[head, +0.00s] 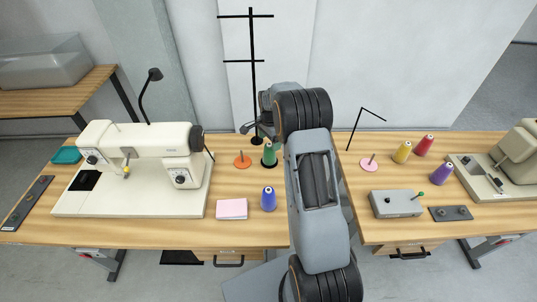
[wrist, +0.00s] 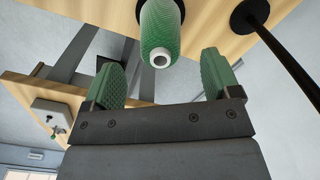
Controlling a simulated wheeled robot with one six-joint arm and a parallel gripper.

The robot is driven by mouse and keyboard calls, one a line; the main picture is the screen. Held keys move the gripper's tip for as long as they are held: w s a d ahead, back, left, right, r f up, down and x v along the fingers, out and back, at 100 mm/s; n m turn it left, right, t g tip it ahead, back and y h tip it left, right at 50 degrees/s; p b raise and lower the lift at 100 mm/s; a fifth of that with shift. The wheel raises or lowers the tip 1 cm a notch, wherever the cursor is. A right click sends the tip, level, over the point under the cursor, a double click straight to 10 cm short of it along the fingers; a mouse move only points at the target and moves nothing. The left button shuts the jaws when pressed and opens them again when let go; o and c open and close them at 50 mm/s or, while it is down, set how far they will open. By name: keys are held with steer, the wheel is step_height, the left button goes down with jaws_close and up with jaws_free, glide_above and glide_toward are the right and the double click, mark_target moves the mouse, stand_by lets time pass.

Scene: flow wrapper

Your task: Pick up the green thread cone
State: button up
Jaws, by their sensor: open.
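The green thread cone (head: 269,154) stands upright on a dark round base on the left table, just left of my arm in the head view. In the wrist view the green thread cone (wrist: 160,28) is at the top centre, its pale tip towards my gripper. My gripper (wrist: 162,76) is open, with a green pad on each side and nothing between them. The cone's tip lies ahead of the gap between the pads, apart from both. In the head view my arm hides part of the gripper.
A black thread stand (head: 252,70) rises just behind the cone. An orange disc with a spindle (head: 242,161) is left of it. A sewing machine (head: 140,160) stands further left.

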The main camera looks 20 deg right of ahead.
mark_target(269, 149)
steer(key=shift+w+f+p, duration=0.1)
steer(key=shift+f+p, duration=0.55)
steer(key=shift+f, duration=2.15)
steer(key=c, duration=1.1)
